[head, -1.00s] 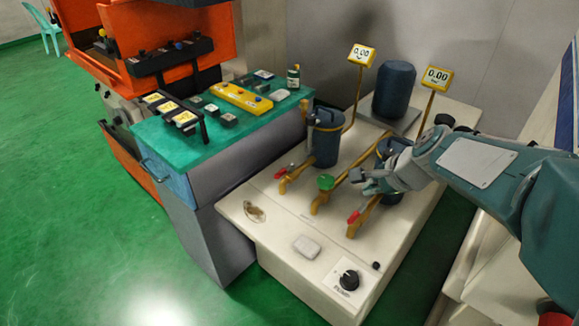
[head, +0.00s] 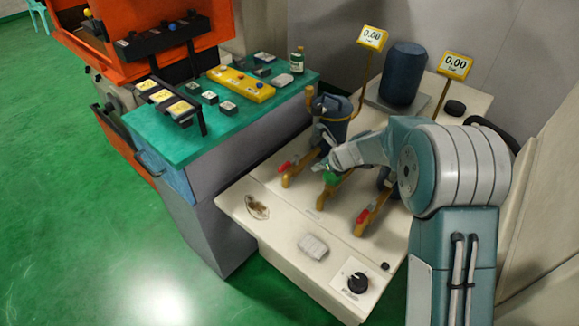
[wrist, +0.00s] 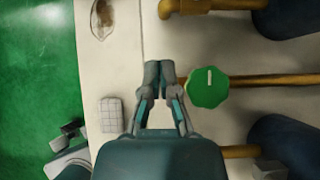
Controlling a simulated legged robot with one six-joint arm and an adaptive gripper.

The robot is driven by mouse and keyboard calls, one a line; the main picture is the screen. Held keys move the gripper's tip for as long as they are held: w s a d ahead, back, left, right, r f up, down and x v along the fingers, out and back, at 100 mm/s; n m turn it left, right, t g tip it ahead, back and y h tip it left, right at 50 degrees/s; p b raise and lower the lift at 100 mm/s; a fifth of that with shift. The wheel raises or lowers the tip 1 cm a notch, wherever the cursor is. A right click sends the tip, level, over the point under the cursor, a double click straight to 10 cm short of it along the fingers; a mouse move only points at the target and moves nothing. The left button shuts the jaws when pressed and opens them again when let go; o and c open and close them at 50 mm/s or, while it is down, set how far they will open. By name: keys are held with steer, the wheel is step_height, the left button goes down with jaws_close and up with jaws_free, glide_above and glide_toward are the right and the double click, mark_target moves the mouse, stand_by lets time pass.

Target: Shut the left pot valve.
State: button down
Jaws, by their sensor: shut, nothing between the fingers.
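The left pot (head: 333,112) is dark blue, with a brass pipe (head: 303,171) running from its base. A red valve handle (head: 284,167) sits near that pipe's end. The pipe also shows at the top of the wrist view (wrist: 205,5), where I see no red handle. My gripper (wrist: 158,70) is shut and empty, its fingertips left of the green knob (wrist: 208,88). In the head view my gripper (head: 318,167) is right of the left red handle and apart from it. The right pot is mostly hidden behind my arm.
The green knob (head: 330,178) is on the middle pipe. A second red handle (head: 363,216) is on the right pipe. A pale block (head: 313,246) and a black dial (head: 357,282) are at the bench's front. A teal cabinet (head: 170,143) stands left.

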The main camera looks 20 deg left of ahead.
mark_target(289, 165)
steer(key=a+r+x, duration=0.1)
steer(key=x, duration=1.1)
steer(key=shift+w+a, duration=0.45)
steer(key=shift+a, duration=0.2)
